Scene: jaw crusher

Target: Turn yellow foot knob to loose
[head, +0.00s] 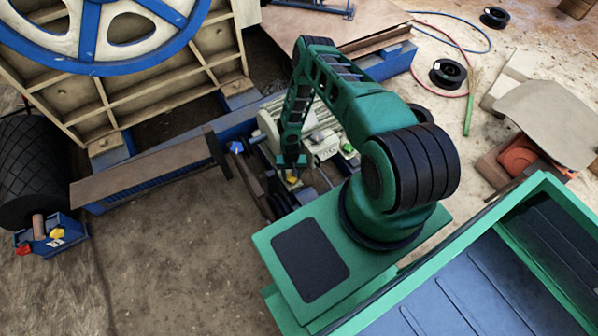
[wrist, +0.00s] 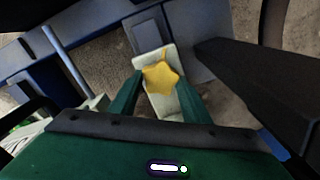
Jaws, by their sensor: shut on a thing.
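The yellow foot knob (wrist: 161,78) is star-shaped and sits on a pale block in the wrist view. Its lobes show between my two green fingers, and a small yellow tip points up from it in the picture. My gripper (wrist: 160,84) is shut on the knob, with one finger on each side. In the head view, my gripper (head: 291,166) reaches down beside the motor, and a small bit of the yellow knob (head: 292,179) shows below it. Marks for loose or tight cannot be made out.
A pale ribbed motor (head: 322,128) stands close behind my gripper. A blue knob (head: 237,147) is to its left, on the blue frame. A dark bar (wrist: 250,85) runs close on the right in the wrist view. Another yellow knob (head: 57,232) sits by the tyre at far left.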

